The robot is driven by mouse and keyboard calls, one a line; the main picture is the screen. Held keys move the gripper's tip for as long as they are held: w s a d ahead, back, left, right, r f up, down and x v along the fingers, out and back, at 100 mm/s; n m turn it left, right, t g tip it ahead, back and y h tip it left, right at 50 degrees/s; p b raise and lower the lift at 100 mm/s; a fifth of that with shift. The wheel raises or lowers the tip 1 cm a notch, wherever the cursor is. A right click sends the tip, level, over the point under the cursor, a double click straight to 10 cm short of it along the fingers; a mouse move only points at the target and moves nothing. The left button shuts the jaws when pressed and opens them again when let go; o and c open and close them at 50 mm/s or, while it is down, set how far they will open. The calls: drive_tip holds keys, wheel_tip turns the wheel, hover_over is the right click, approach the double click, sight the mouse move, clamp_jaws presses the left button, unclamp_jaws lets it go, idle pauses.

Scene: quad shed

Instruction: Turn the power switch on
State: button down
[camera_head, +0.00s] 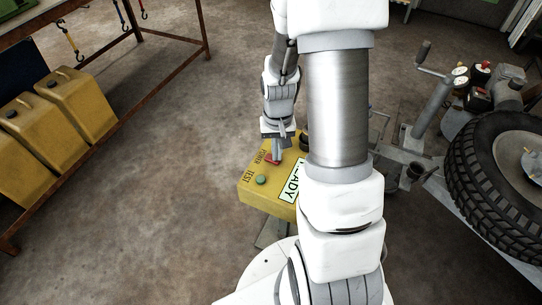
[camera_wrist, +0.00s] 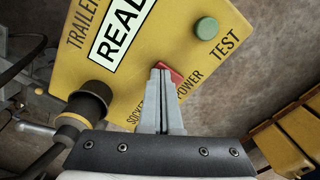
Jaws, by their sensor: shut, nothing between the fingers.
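A yellow control box (camera_head: 258,196) stands below my arm. Its red power switch (camera_wrist: 174,74) sits beside the POWER label in the wrist view, and it also shows in the head view (camera_head: 270,160). My gripper (camera_wrist: 160,70) is shut and empty, its fingertips at the red switch and covering part of it. I cannot tell whether they touch it, or which way the switch is tipped. In the head view my gripper (camera_head: 277,157) points down at the box top. A pale sign (camera_wrist: 119,33) on the box shows part of the word READY.
A green TEST button (camera_wrist: 206,28) is on the same face. A black round socket or plug (camera_wrist: 90,102) sits on the other side of the switch. A trailer wheel (camera_head: 505,185) stands at right, yellow cans (camera_head: 75,105) on a rack at left.

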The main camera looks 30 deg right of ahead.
wheel_tip(320, 180, up, 7)
drive_tip(key=p, duration=0.5)
drive_tip(key=shift+f, duration=0.1)
idle(0.5)
drive_tip(key=s+a+r+n+t, duration=0.1)
drive_tip(key=a+r, duration=0.2)
drive_tip(key=r, duration=0.4)
drive_tip(key=s+a+r+n+t, duration=0.1)
drive_tip(key=a+r+t, duration=0.1)
drive_tip(key=r, duration=0.6)
drive_tip(key=s+a+r+n+t, duration=0.25)
drive_tip(key=s+a+r, duration=0.25)
drive_tip(key=s+r, duration=0.55)
wheel_tip(320, 180, up, 20)
drive_tip(key=p, duration=2)
drive_tip(key=shift+a, duration=0.3)
drive_tip(key=shift+d, duration=0.15)
